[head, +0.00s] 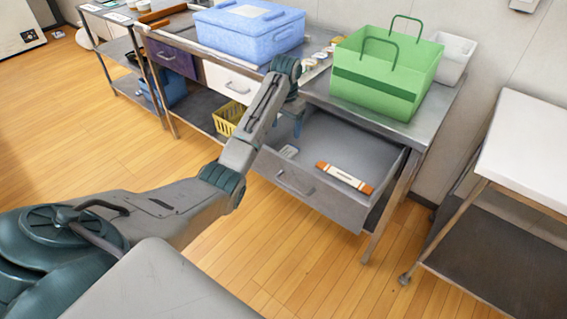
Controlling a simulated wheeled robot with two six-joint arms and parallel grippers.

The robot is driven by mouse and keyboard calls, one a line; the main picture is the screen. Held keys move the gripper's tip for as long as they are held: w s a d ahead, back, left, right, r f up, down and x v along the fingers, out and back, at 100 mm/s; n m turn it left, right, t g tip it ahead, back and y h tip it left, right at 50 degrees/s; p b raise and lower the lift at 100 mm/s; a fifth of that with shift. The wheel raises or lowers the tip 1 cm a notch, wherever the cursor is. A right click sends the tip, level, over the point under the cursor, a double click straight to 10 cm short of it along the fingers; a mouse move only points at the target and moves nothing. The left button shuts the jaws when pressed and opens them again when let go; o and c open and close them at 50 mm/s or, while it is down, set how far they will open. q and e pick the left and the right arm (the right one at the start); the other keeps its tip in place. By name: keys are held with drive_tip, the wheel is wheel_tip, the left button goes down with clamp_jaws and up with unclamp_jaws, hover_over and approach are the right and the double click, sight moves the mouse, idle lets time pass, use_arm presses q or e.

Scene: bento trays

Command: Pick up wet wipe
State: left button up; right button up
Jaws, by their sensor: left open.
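An open grey metal drawer (325,140) holds two items. One is a long white packet with orange-brown ends (345,178), lying flat near the drawer's front right. The other is a small pale packet (289,151) near the left side. I cannot tell for certain which one is the wet wipe. My left gripper (297,130) is open over the drawer's back left, close to the small packet and left of the long one. It is small and partly hidden by my forearm. My right gripper is not in view.
A green handled basket (375,85) and a white bin (454,58) stand on the counter above the drawer. A blue lidded box (262,38) stands left of them. A yellow basket (226,118) is on the lower shelf. A white-topped table (530,150) stands at right.

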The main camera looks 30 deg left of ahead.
sight(284, 151)
use_arm(q)
wheel_tip(284, 151, down, 11)
drive_tip(key=shift+s+a+p, duration=0.1)
drive_tip(key=shift+s+p, duration=0.05)
drive_tip(key=shift+p, duration=0.25)
drive_tip(key=shift+c, duration=0.2)
drive_tip(key=c, duration=1)
